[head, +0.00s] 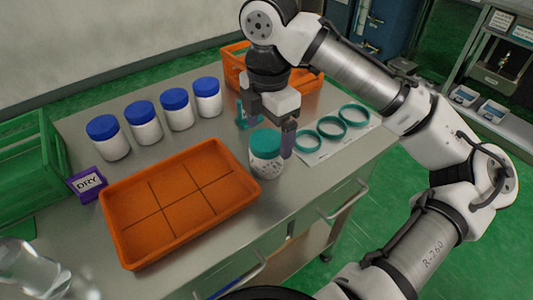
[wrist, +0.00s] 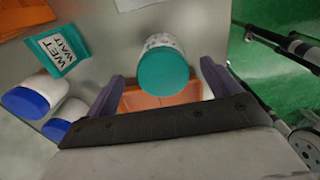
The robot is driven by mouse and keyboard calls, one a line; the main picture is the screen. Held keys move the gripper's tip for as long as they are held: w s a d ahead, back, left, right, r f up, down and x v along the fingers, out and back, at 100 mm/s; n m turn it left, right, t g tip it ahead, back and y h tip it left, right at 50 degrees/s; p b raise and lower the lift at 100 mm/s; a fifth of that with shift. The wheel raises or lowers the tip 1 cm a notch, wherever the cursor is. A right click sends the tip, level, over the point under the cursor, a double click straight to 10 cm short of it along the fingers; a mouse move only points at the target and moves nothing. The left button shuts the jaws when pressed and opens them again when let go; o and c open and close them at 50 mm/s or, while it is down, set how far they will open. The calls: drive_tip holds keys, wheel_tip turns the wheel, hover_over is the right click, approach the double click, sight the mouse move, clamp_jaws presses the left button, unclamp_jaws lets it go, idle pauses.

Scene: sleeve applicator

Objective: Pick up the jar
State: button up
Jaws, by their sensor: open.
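A clear jar with speckled contents and a teal lid (head: 266,150) stands upright on the metal table, to the right of the orange tray. My gripper (head: 271,132) is open and points down close to this jar; one finger shows at its right side, the other is mostly hidden. In the wrist view the jar's teal lid (wrist: 163,73) lies between the two spread fingers (wrist: 162,76), with a gap on each side. I cannot tell how far the fingertips reach down along the jar.
Several white jars with blue lids (head: 144,126) stand in a row at the back left. The divided orange tray (head: 180,202) is left of the teal-lidded jar. A teal sign (wrist: 58,50), teal rings (head: 331,126), and an orange crate (head: 236,61) are nearby.

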drive_tip(key=f, duration=0.5)
drive_tip(key=shift+s+a+f, duration=0.15)
drive_tip(key=shift+s, duration=0.15)
drive_tip(key=c, duration=1.2)
